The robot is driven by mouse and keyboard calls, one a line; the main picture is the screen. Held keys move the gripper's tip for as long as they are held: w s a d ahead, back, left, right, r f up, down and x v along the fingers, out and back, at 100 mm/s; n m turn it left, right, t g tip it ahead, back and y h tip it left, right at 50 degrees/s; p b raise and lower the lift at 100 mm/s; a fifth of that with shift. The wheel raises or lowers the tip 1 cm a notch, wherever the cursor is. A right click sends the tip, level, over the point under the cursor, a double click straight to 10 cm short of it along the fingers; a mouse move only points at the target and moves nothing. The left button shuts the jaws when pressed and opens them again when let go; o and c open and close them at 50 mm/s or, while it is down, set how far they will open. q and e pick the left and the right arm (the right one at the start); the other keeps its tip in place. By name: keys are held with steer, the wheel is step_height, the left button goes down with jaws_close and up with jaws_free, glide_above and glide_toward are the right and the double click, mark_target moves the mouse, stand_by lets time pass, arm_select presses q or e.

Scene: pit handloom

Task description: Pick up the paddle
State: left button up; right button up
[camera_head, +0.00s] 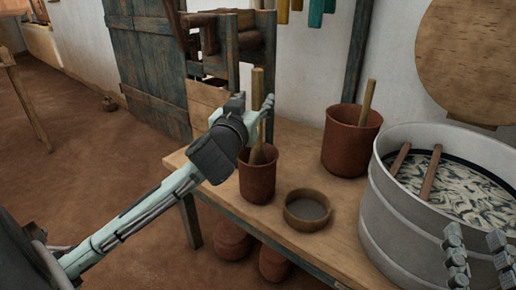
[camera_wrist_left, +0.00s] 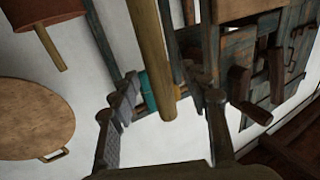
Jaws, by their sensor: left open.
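The wooden paddle (camera_head: 257,90) stands upright in a small terracotta pot (camera_head: 257,182) near the table's left end. Its lower end is inside the pot. My left gripper (camera_head: 253,104) is open at the paddle's handle, above the pot rim. In the left wrist view, which is upside down, the handle (camera_wrist_left: 148,45) runs between the two spread fingers of the left gripper (camera_wrist_left: 172,92). I cannot tell whether either finger touches it. My right gripper (camera_head: 476,252) shows only its two spread fingers at the lower right, in front of the metal tub; nothing shows between them.
A larger terracotta pot (camera_head: 350,145) with another stick stands behind. A shallow bowl (camera_head: 307,208) sits beside the small pot. The big metal tub (camera_head: 394,222), holding pale strands, fills the table's right. A wooden frame (camera_head: 228,45) stands close behind my left gripper.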

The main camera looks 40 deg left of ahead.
arm_select(q)
steer(key=shift+x, duration=1.1)
jaws_close()
steer(key=shift+r, duration=0.1)
